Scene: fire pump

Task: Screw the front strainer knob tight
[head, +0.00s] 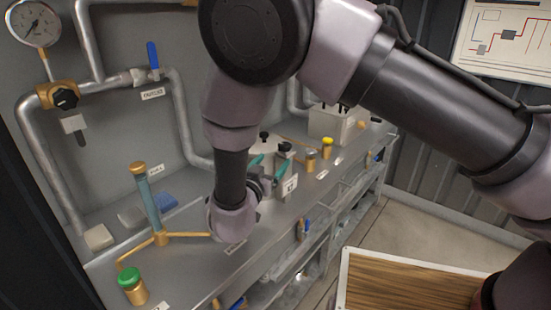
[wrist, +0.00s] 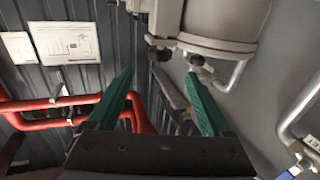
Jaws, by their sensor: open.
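The strainer (head: 267,152) is a pale round housing on the bench, partly hidden behind my forearm and gripper in the head view. A black knob (head: 284,148) shows on its near side, and another black knob (head: 263,135) sits farther back. My gripper (head: 269,162) has teal fingers spread apart, right by the near knob. In the wrist view my gripper (wrist: 160,76) is open and empty, pointing at the housing (wrist: 218,38). A dark knob (wrist: 160,53) lies ahead between the fingertips, and a rounded knob (wrist: 196,61) is close to the right fingertip. Contact cannot be told.
A green-capped brass fitting (head: 131,285) and a blue upright tube (head: 149,205) stand at the left. A yellow-capped fitting (head: 327,147) and a pale box (head: 333,123) stand beyond the strainer. Grey pipes (head: 188,115) line the wall. Red pipes (wrist: 50,104) show in the wrist view.

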